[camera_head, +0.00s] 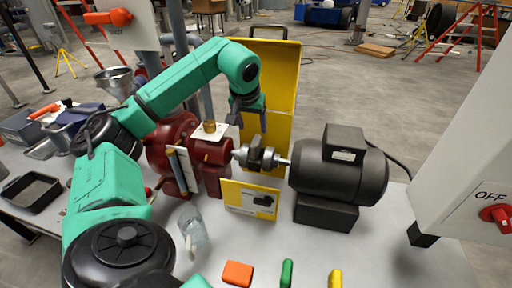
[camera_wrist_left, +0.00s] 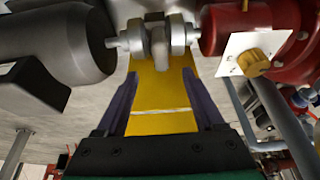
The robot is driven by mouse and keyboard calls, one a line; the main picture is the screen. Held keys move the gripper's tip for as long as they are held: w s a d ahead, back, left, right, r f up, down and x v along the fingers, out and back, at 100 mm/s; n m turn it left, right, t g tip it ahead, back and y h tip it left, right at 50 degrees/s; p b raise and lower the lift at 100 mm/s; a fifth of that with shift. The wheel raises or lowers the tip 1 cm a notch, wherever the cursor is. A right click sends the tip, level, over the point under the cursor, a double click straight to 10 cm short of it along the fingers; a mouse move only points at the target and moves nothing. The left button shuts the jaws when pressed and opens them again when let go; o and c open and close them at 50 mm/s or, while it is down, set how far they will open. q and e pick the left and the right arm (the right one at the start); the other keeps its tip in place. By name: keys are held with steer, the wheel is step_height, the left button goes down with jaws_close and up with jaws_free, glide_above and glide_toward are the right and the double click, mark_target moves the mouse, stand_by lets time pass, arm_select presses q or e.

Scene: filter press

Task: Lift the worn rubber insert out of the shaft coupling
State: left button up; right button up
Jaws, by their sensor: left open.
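The shaft coupling (camera_head: 256,158) sits on the shaft between the red pump (camera_head: 180,150) and the black motor (camera_head: 335,172). In the left wrist view the coupling shows as two metallic hubs (camera_wrist_left: 180,36) with a grey middle piece (camera_wrist_left: 159,48) between them, which looks like the rubber insert; its wear cannot be made out. My left gripper (camera_head: 250,119) is above and behind the coupling, fingers pointing down, open and empty. In the left wrist view its two fingers (camera_wrist_left: 160,78) are apart, with the coupling beyond their tips. My right gripper is not in view.
A tall yellow panel (camera_head: 275,75) stands close behind the coupling. A yellow-edged sign (camera_head: 248,200) stands in front. A clear glass (camera_head: 191,224) and orange, green and yellow blocks (camera_head: 238,273) are on the bench. A grey box with a red OFF switch (camera_head: 496,215) is at right.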

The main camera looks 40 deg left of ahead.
mark_target(255, 141)
arm_select(q)
steer(key=x, duration=1)
steer(key=shift+w+a+f+p, duration=0.1)
steer(key=shift+w+a+p, duration=0.1)
steer(key=shift+p, duration=0.2)
steer(key=shift+d, duration=0.1)
jaws_close()
